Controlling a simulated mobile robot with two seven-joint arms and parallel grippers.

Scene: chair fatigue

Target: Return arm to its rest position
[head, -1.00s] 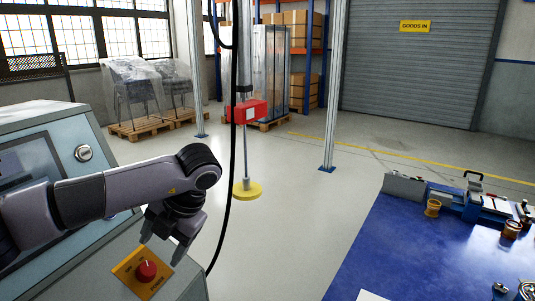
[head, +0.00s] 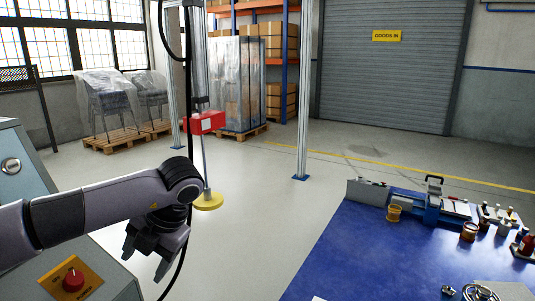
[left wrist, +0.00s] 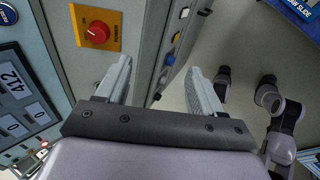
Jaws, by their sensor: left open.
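My left arm (head: 90,212) reaches in from the left in the head view, bent at a dark joint. Its gripper (head: 146,266) hangs down, open and empty, to the right of the red button (head: 73,280) on its yellow plate. In the left wrist view the two fingers (left wrist: 158,78) stand wide apart with nothing between them. The red button (left wrist: 97,33) shows there at upper left, clear of the fingers. Arm links of mine show at the right of the wrist view, but I see no right gripper.
The grey console (head: 25,170) stands at left, close to my arm. A blue bench (head: 385,255) with tools is at right. Open floor (head: 270,200) lies between.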

